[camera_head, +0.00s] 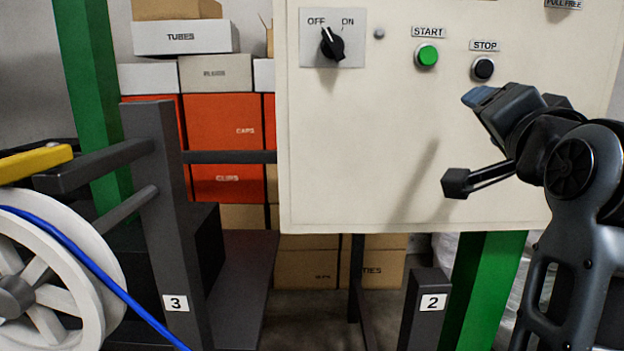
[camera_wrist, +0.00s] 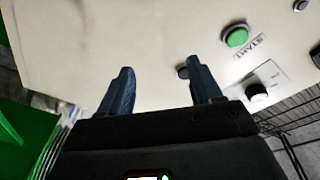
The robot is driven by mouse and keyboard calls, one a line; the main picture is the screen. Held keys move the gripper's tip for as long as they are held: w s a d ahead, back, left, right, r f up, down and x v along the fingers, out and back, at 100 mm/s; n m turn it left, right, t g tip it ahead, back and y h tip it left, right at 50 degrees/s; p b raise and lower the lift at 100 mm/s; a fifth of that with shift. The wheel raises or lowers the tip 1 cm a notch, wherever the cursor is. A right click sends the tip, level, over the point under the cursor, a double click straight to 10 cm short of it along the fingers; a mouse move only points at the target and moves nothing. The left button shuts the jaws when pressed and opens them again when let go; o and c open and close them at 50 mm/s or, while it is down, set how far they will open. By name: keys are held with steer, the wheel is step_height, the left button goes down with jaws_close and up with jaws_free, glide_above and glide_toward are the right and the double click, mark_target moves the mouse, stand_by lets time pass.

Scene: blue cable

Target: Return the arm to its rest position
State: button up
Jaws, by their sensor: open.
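My gripper (camera_head: 480,97) is at the upper right of the head view, in front of the cream control panel (camera_head: 370,150) and just below the STOP button (camera_head: 483,69). The arm bends down along the right edge. In the wrist view my two blue-grey fingers (camera_wrist: 163,83) stand wide apart with nothing between them. The panel (camera_wrist: 100,40) lies beyond them. The green START button (camera_wrist: 236,37) is to the right of the fingers. The black STOP button (camera_wrist: 182,71) is partly hidden by the right finger. Whether the fingertips touch the panel cannot be told.
A white reel (camera_head: 95,235) with blue cable (camera_head: 100,275) stands at the left. Stacked boxes (camera_head: 225,140) are behind. The OFF/ON knob (camera_head: 331,43) points toward OFF.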

steer(key=s+f+n+y, duration=0.1)
steer(key=s+f+n, duration=0.3)
steer(key=f, duration=0.5)
steer(key=s+d+f+n+g, duration=0.1)
steer(key=s+f+n, duration=0.1)
steer(key=s+f, duration=0.55)
steer(key=s+f+n+y, duration=0.1)
steer(key=s+f+n, duration=0.25)
steer(key=f, duration=0.75)
steer(key=s+a+f+n+g, duration=0.1)
steer(key=s+f, duration=0.2)
steer(key=s, duration=1.2)
steer(key=s+a+f+g+y, duration=0.1)
steer(key=s+f, duration=0.3)
steer(key=s, duration=1.1)
steer(key=shift+a+n+g, duration=0.35)
steer(key=shift+a+g, duration=0.05)
steer(key=shift+a, duration=0.05)
